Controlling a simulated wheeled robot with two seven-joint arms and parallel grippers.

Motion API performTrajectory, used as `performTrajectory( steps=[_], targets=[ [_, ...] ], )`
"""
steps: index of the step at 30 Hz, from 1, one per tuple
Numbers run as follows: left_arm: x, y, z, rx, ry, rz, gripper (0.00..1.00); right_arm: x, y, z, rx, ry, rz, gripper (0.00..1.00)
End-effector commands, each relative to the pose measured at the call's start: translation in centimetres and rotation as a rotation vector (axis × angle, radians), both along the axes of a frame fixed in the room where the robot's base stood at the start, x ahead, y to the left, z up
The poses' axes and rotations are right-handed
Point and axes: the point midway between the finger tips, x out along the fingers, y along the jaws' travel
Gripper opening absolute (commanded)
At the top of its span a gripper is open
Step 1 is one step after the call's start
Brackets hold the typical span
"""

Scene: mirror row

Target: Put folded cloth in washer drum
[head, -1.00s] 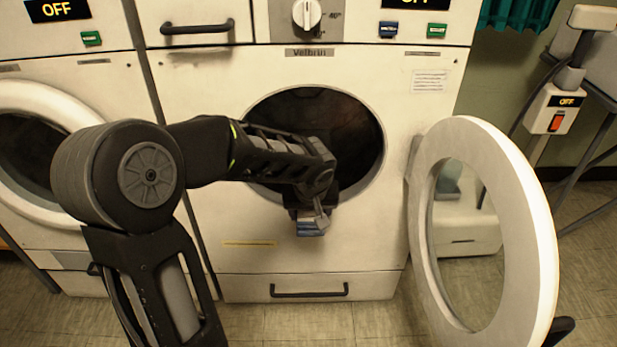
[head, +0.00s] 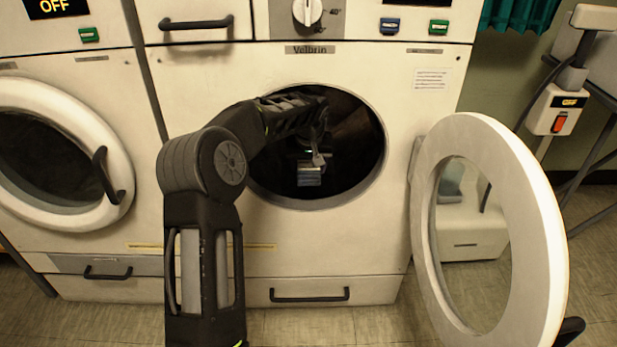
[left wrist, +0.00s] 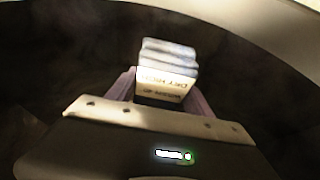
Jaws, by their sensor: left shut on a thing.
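The middle washer (head: 220,215) has its round door (head: 535,215) swung open to the right. The folded cloth (head: 309,177) shows small and blue-grey inside the dark drum opening (head: 350,165). My left gripper (head: 310,160) is inside the opening and shut on the cloth. In the left wrist view the folded cloth (left wrist: 168,55) shows as a layered stack with a pale printed band, between the two fingers of my left gripper (left wrist: 165,88). The drum floor under the cloth is too dark to make out. My right gripper is not in view.
A second washer (head: 85,80) with a shut round door (head: 125,165) stands at the left. The opening's pale rim (left wrist: 270,40) curves close by in the left wrist view. A stand with a switch box (head: 558,110) is at the right. Tiled floor lies in front.

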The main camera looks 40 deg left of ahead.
Motion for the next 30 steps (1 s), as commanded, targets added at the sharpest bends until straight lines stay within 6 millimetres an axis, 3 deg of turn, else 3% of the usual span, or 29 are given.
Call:
performTrajectory(
  steps=[8,15,28,29,30],
  targets=[
    [0.0,0.0,-0.3,0.0,0.0,0.0,0.17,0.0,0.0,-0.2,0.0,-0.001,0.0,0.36],
    [-0.1,0.0,-3.5,0.0,0.001,-0.001,0.17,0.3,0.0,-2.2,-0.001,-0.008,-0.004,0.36],
    [0.0,-0.1,-3.9,0.001,-0.001,-0.001,0.17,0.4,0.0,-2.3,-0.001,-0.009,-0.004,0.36],
    [0.0,-0.1,-3.8,0.0,0.0,-0.001,0.61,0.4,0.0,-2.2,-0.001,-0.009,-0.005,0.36],
    [0.0,-0.1,-3.8,0.0,0.0,0.0,0.65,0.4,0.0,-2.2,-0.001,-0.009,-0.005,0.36]
  ],
)
